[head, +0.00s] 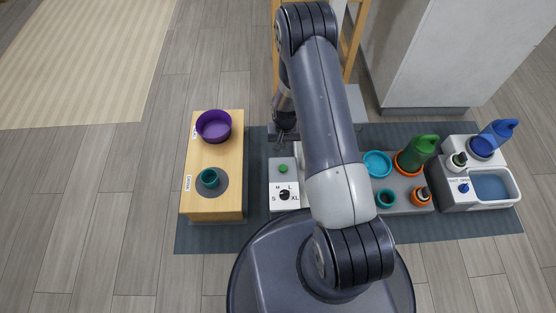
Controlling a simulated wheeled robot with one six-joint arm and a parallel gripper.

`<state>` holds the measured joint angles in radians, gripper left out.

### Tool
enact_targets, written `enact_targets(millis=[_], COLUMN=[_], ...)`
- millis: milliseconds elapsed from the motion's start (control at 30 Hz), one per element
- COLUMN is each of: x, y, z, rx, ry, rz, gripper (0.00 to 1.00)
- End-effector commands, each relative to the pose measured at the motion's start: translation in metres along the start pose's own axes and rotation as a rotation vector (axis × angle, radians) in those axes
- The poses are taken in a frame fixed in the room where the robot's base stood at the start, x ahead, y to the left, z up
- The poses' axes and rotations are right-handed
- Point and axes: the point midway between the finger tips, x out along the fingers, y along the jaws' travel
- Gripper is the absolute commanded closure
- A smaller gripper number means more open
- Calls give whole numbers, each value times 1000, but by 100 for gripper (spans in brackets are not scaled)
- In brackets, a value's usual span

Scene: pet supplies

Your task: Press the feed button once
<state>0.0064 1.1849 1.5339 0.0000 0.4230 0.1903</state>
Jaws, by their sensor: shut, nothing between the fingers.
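A green button (283,168) sits on the grey back part of a small feeder panel, left of my arm. The white front part of the panel (276,206) carries a black dial (285,195) with S, M, L and XL marks. My gripper (281,146) hangs just behind the button in the picture and is shut and empty. A gap shows between the fingertips and the button in this view, but their height above it is hard to tell. My arm hides what lies right of the panel.
A wooden stand (234,150) at left bears a purple bowl (213,125) and a teal cup (209,178). At right are a grey tray (403,207) with a green bottle (418,152) and a white water unit (511,190) with a blue bottle (497,133).

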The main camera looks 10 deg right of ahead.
Motion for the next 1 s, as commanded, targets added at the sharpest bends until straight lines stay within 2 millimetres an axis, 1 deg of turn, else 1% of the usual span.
enact_targets(millis=[233,367,467,800,900,1000], x=[1,9,24,97,115,128], y=[0,0,0,0,0,0], z=[0,0,0,0,0,0], rx=[0,0,0,0,0,0], ry=[0,-2,-1,-2,-1,0], rz=[0,0,0,0,0,0], gripper=[100,100,100,100,100,100])
